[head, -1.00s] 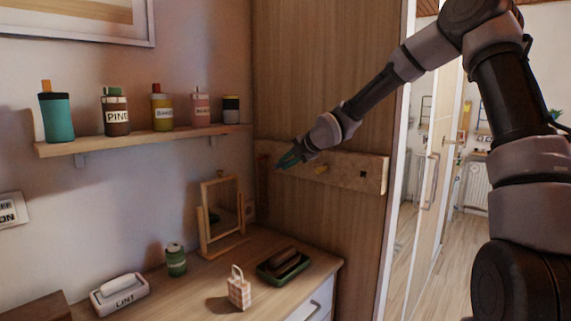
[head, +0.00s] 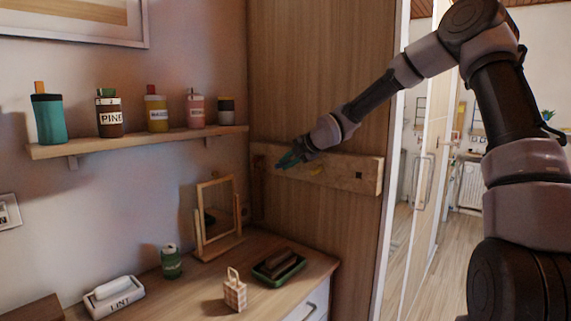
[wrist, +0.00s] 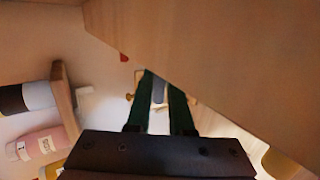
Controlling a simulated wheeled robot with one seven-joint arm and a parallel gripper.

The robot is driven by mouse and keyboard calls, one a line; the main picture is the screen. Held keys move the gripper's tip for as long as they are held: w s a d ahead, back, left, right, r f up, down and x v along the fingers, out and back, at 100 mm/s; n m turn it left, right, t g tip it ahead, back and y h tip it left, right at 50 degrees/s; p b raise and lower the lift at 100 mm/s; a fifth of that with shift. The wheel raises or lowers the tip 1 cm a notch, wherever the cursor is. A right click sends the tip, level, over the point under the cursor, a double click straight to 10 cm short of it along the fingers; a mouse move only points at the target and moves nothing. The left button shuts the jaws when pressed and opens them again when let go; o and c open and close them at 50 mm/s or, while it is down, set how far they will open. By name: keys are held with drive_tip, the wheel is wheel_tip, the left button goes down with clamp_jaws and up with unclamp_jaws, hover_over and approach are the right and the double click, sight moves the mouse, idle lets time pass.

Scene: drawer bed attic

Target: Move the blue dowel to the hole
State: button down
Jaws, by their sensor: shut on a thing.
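My gripper (head: 287,160) is in front of the left part of a wooden board (head: 340,172) on the wardrobe-like panel. In the wrist view its two dark green fingers (wrist: 160,105) are closed around a blue-grey piece, which looks like the blue dowel (wrist: 159,90). I cannot tell whether the dowel touches the board.
A shelf (head: 130,143) with several jars is at the left. Below, the dresser top (head: 205,285) holds a mirror (head: 217,215), a green tray (head: 262,274), a checked bag (head: 235,292), a green canister (head: 171,263) and a lint box (head: 115,300). The space before the board's right half looks clear.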

drive_tip(key=shift+w, duration=0.1)
idle(0.3)
drive_tip(key=shift+s+a, duration=0.8)
drive_tip(key=shift+s, duration=0.3)
drive_tip(key=shift+w+d, duration=0.55)
drive_tip(key=shift+w, duration=0.15)
idle(1.2)
drive_tip(key=shift+w+d, duration=0.25)
drive_tip(key=shift+w, duration=0.15)
drive_tip(key=c, duration=0.7)
unclamp_jaws()
drive_tip(key=shift+d+r, duration=0.15)
drive_tip(key=shift+d, duration=0.05)
